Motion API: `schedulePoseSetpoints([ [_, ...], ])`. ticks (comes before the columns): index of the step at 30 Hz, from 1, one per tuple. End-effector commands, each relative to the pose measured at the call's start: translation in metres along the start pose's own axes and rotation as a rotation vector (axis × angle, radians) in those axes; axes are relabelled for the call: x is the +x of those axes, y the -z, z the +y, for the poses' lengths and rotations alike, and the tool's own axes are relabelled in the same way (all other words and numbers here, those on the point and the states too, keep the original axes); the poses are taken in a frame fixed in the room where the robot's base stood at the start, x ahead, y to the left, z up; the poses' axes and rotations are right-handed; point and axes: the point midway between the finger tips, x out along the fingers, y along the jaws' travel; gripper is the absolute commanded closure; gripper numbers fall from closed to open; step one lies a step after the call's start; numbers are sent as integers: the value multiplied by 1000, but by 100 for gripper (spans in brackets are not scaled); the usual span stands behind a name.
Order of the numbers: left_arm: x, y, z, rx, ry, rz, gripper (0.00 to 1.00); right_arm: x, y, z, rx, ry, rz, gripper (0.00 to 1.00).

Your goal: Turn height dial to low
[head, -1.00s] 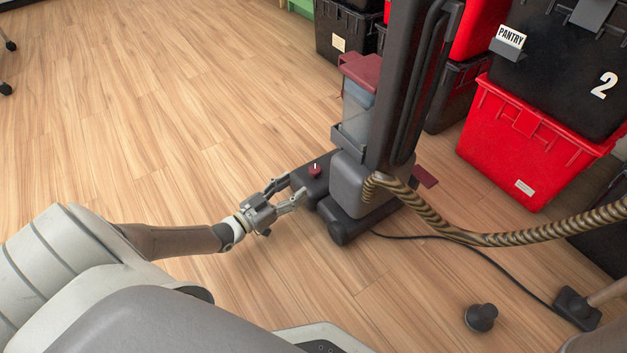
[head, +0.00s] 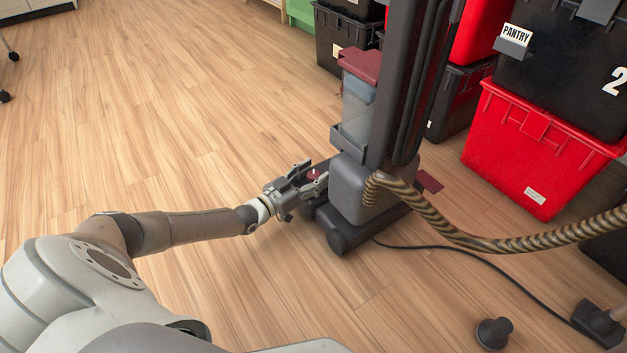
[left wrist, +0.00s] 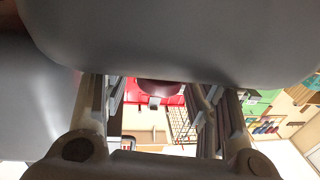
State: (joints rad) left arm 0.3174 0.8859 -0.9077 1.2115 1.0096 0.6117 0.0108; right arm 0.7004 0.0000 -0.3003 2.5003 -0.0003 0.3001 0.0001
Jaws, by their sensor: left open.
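The height dial (head: 313,175) is a small dark red knob with a pale mark, low on the base of the grey upright vacuum cleaner (head: 358,190). My left gripper (head: 311,171) is open at the dial, with one finger on its far side and one on its near side in the head view. In the left wrist view the dark red dial (left wrist: 158,87) shows between the two fingers (left wrist: 160,106), partly hidden by a large grey surface. I cannot tell whether the fingers touch it. The dial's setting labels cannot be read. My right gripper is not in view.
A ribbed hose (head: 460,236) curves right from the cleaner, and a black cord (head: 480,272) lies on the floor. Red and black totes (head: 530,150) stand at the right. A dark knob-shaped object (head: 494,332) is at the lower right. The wooden floor at left is clear.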

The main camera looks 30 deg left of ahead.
Motion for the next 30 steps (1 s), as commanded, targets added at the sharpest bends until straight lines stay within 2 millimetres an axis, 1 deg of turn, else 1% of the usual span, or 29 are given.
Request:
schedulePoseSetpoints([
  [3,4,0,0,0,0,0,47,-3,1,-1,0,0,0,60],
  [10,4,0,0,0,0,-1,47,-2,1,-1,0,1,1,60],
  [11,4,0,0,0,0,0,48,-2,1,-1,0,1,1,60],
  [21,4,0,0,0,0,0,92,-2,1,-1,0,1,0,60],
  [26,4,1,0,-1,6,-1,92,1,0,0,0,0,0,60],
  [30,4,3,1,-4,31,-2,92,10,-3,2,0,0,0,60],
])
